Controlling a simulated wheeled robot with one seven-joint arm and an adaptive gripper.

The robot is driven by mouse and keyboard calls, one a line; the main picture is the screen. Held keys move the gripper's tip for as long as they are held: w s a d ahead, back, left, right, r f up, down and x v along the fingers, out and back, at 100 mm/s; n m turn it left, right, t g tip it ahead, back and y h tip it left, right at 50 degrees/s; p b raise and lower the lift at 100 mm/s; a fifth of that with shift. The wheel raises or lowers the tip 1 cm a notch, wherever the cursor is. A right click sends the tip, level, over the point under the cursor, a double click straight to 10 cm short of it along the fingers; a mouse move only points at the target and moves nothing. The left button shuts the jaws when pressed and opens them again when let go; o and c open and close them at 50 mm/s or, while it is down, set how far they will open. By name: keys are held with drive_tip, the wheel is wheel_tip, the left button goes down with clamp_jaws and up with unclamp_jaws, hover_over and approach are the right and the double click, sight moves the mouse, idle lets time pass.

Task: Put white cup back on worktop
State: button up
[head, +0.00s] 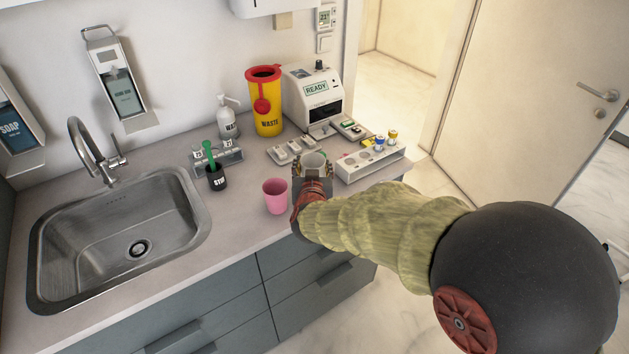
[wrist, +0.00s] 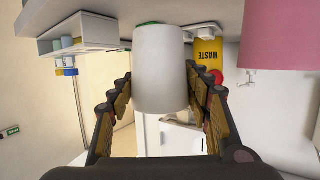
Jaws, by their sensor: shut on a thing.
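The white cup (head: 314,162) is at the front right of the worktop (head: 240,221), its open top showing above my gripper (head: 312,178). In the wrist view, which looks upside down, the white cup (wrist: 160,70) stands between the two padded fingers of my gripper (wrist: 159,82), held from both sides. The cup looks upright. Its lower part is hidden in the head view, and I cannot tell whether its base touches the worktop.
A pink cup (head: 275,196) stands just left of my gripper. A white rack with small bottles (head: 370,164) is close on the right. Behind are a keypad-like white block (head: 291,150), a yellow waste bin (head: 266,104) and a machine marked READY (head: 314,98). The sink (head: 122,231) is left.

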drive_tip(key=shift+w+d+f, duration=0.2)
drive_tip(key=shift+w+f, duration=0.15)
drive_tip(key=shift+f, duration=0.15)
drive_tip(key=shift+f+b, duration=0.9)
drive_tip(key=shift+f, duration=0.6)
drive_tip(key=shift+f, duration=0.1)
drive_tip(key=shift+f, duration=0.15)
drive_tip(key=o, duration=1.3)
